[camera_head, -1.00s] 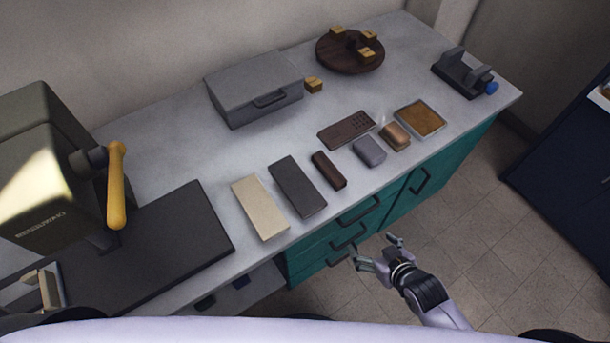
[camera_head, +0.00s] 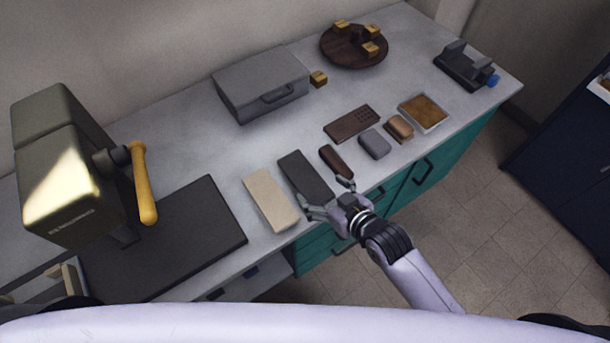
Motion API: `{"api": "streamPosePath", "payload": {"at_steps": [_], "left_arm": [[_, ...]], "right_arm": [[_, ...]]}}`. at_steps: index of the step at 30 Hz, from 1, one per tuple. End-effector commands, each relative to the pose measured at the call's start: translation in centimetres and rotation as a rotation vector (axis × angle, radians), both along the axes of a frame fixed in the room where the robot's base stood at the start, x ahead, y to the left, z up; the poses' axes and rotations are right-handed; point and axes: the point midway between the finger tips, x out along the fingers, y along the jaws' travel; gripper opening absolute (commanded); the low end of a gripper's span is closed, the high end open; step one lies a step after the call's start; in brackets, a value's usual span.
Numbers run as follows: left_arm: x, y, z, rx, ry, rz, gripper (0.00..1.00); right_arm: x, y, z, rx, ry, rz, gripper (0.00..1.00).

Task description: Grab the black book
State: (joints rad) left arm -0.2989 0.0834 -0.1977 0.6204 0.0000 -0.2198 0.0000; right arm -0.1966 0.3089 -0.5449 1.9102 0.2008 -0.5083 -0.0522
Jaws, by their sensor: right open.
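The black book (camera_head: 302,175) lies flat on the grey counter, between a beige book (camera_head: 270,199) on its left and a small dark brown block (camera_head: 336,161) on its right. My right gripper (camera_head: 327,197) is open at the counter's front edge. Its fingers are spread at the near end of the black book, one finger by the book's near left corner and the other near the brown block. The gripper hides part of the book's near end. I cannot tell whether a finger touches the book. My left gripper is not in view.
A grey case (camera_head: 261,84) stands behind the books. A dark perforated block (camera_head: 351,124), a grey block (camera_head: 375,144), a tan block (camera_head: 399,128) and a framed brown pad (camera_head: 423,111) lie to the right. A press with a yellow handle (camera_head: 145,184) stands at left.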

Motion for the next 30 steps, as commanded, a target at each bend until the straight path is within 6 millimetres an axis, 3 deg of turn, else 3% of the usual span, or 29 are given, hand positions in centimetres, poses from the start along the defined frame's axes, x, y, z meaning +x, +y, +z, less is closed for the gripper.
{"api": "streamPosePath", "payload": {"at_steps": [18,28,30], "left_arm": [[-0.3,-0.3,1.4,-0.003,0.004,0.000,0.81],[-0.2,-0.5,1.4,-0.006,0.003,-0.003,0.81],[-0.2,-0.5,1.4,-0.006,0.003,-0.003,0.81]], "right_arm": [[4.3,3.1,-3.1,-0.001,-0.001,0.000,0.82],[4.6,3.3,-3.4,0.000,0.000,0.001,0.82],[4.6,3.3,-3.4,-0.001,-0.001,0.000,0.77]]}}
